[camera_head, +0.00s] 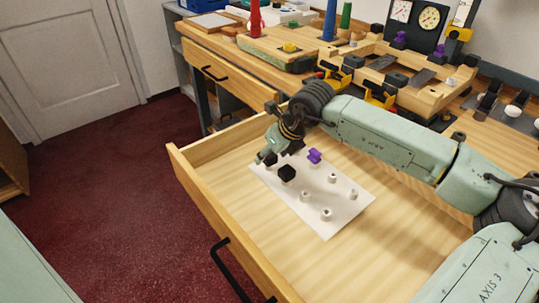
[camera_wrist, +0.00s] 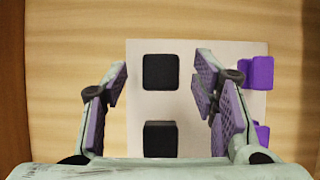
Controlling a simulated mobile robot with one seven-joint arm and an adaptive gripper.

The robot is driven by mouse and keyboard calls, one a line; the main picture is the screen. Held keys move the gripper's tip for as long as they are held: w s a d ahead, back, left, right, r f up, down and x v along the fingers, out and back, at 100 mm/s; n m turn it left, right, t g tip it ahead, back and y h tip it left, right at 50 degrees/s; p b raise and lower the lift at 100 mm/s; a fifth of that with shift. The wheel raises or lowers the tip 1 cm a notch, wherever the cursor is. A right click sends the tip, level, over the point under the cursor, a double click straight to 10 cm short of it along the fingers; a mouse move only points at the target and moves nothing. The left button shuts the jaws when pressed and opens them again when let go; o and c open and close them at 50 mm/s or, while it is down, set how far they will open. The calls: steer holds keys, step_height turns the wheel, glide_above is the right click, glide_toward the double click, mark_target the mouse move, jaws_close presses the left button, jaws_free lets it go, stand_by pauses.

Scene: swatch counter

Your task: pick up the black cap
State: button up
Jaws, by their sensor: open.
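Two black caps show in the wrist view, an upper one (camera_wrist: 160,71) and a lower one (camera_wrist: 160,138), both on a white sheet. My gripper (camera_wrist: 163,80) is open, with one finger on each side of the column of black caps. Nothing is held between the fingers, and I cannot tell how far above the caps they are. In the head view one black cap (camera_head: 287,173) is clear, just right of my gripper (camera_head: 266,159). A dark shape beside the fingers may be the other cap, partly hidden.
The white sheet (camera_head: 331,228) lies in an open wooden drawer (camera_head: 222,217), with several small white pegs (camera_head: 326,214) on it. Purple caps (camera_wrist: 258,72) stand right of the black ones, close to my right finger. Drawer walls surround the sheet. The bench top behind is crowded.

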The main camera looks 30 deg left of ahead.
steer(key=shift+x, duration=1)
steer(key=c, duration=0.9)
